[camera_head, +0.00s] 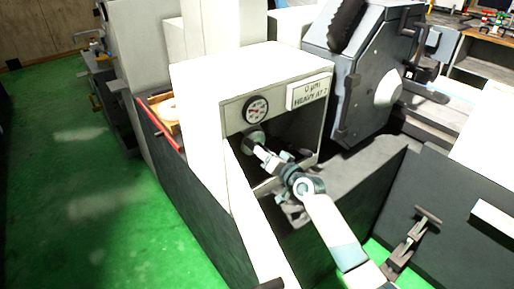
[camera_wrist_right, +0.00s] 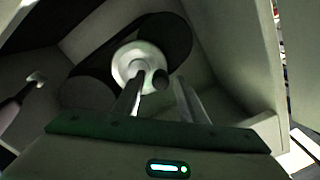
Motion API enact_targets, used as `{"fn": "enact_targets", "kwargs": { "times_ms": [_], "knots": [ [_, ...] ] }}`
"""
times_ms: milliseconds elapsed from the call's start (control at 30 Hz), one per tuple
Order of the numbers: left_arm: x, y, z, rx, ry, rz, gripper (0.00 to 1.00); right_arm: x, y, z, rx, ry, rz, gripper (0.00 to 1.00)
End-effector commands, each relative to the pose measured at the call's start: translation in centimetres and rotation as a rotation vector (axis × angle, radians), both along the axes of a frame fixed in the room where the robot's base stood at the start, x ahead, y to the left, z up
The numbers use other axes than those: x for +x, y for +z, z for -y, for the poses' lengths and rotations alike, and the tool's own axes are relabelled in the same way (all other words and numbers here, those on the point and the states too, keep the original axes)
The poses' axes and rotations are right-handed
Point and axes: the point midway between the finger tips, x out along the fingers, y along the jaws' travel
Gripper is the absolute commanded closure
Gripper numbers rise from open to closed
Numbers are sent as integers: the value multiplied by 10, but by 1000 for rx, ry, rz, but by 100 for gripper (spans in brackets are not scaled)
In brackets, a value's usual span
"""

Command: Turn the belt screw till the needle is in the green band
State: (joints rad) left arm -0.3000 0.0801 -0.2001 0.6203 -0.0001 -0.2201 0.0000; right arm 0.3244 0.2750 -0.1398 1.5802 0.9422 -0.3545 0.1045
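A small round gauge (camera_head: 256,109) with a dark rim is on the front of the pale grinder housing (camera_head: 235,112). Its face shows dark and reddish marks; I cannot tell the needle from the green band. Below it, my right gripper (camera_head: 259,147) reaches into the housing's open front, near a round knob-like part (camera_head: 253,139). A pale round disc (camera_wrist_right: 133,60) lies behind. No finger clearly touches the screw.
A white sign with writing (camera_head: 309,92) is right of the gauge. In the right wrist view a dark belt-like loop (camera_wrist_right: 92,92) passes the disc, and housing walls (camera_wrist_right: 235,60) close in around the fingers. A grey machine head (camera_head: 365,75) stands to the right. Green floor is clear at left.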

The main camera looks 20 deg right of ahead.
Motion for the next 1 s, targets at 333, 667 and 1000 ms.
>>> {"fn": "enact_targets", "kwargs": {
  "times_ms": [333, 667, 1000],
  "knots": [
    [0, -2, 0, 0, 0, 0, 64, -7, -1, 3, -1, 0, 0, 62],
    [0, -13, 0, 0, 0, 0, 64, -49, -4, 17, -2, 1, 0, 62],
    [0, -31, 0, 0, 0, 0, 64, -115, -4, 41, -3, 0, 0, 62]
  ]
}}
